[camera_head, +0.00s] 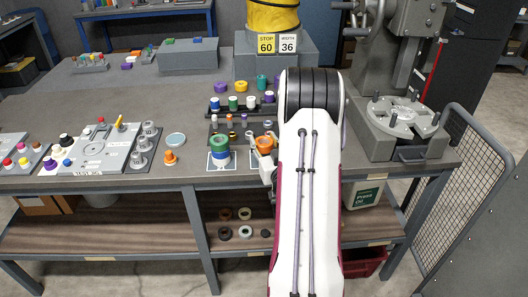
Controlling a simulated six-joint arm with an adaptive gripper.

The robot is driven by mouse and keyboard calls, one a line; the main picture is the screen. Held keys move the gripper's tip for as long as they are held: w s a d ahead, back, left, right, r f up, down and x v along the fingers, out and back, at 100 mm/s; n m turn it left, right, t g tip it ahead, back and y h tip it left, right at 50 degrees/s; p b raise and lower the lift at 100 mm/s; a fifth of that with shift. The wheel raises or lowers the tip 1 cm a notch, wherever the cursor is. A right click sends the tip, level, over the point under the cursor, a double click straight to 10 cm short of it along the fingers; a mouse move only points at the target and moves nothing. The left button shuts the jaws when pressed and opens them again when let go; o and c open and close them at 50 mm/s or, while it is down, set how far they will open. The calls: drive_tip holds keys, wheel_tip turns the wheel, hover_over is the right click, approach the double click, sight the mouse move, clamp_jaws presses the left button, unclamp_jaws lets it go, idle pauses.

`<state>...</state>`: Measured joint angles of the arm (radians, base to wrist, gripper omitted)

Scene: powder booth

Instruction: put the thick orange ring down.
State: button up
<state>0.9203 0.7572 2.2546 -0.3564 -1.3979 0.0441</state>
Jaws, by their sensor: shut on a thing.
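The thick orange ring (264,142) shows just left of my white arm in the head view, at the table's front part. My gripper (266,155) is mostly hidden by my own arm; a grey part of it shows at the ring. It is shut on the orange ring. Whether the ring touches anything below it cannot be told. Left of it, a green ring (219,142) lies on top of a blue ring (220,155), over a white-marked pad (211,167).
Racks with coloured plugs (236,105) stand behind the rings. A small orange cone (169,157), a pale blue disc (176,139) and a grey fixture board (92,158) are to the left. A grey press (400,125) stands at the right. The table's front edge (150,180) is close.

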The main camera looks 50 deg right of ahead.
sight(264, 152)
drive_tip(key=shift+f, duration=2.05)
drive_tip(key=shift+f, duration=0.15)
drive_tip(key=o, duration=1.3)
drive_tip(key=shift+s, duration=0.1)
drive_tip(key=v, duration=1.2)
